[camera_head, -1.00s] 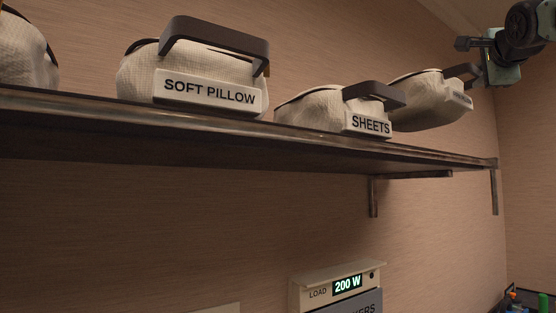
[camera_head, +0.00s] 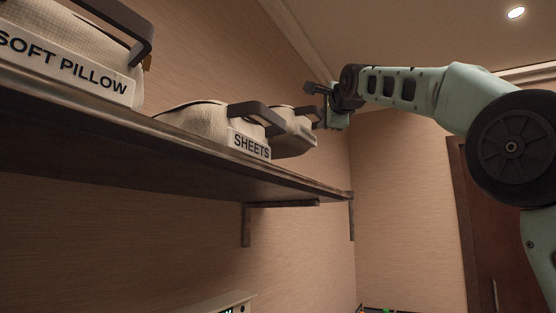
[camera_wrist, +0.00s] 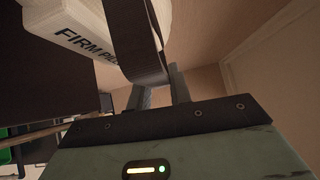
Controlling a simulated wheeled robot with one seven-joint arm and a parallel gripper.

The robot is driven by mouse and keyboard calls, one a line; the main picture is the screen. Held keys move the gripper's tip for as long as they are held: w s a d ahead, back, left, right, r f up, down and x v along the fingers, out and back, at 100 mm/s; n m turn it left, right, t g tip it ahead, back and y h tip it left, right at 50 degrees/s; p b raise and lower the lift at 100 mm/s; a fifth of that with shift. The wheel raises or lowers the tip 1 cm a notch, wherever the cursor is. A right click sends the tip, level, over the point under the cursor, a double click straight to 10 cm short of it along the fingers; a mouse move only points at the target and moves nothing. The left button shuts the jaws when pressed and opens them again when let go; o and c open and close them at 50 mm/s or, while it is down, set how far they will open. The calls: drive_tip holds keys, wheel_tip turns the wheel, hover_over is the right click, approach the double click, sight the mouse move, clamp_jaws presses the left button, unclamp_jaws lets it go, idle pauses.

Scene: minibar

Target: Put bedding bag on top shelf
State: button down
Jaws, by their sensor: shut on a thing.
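A pale fabric bag (camera_head: 291,131) with a dark handle is at the far end of the wall shelf (camera_head: 180,152), behind the SHEETS bag (camera_head: 200,122). In the wrist view its label (camera_wrist: 85,40) reads "FIRM PIL…", the rest hidden. My gripper (camera_head: 322,117) is shut on its dark handle (camera_wrist: 137,45), at the bag's right side. The bag looks at or just above shelf level; I cannot tell whether it touches the shelf. A SOFT PILLOW bag (camera_head: 65,60) sits on the shelf at the near left.
The shelf's right end has a metal bracket (camera_head: 246,225) below it. A beige box (camera_head: 225,304) is on the wall under the shelf. A dark brown door (camera_head: 480,230) stands at the right. The space right of the shelf end is open, apart from my arm.

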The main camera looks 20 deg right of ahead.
drive_tip(key=shift+f+b, duration=0.6)
drive_tip(key=shift+f, duration=4.35)
drive_tip(key=c, duration=1.3)
unclamp_jaws()
drive_tip(key=s+b, duration=0.2)
drive_tip(key=s, duration=0.2)
drive_tip(key=s+a+b, duration=0.1)
drive_tip(key=s+b, duration=0.1)
drive_tip(key=s, duration=0.2)
drive_tip(key=s+a+b, duration=0.1)
drive_tip(key=s+b, duration=0.1)
drive_tip(key=s, duration=0.2)
drive_tip(key=shift+f, duration=0.2)
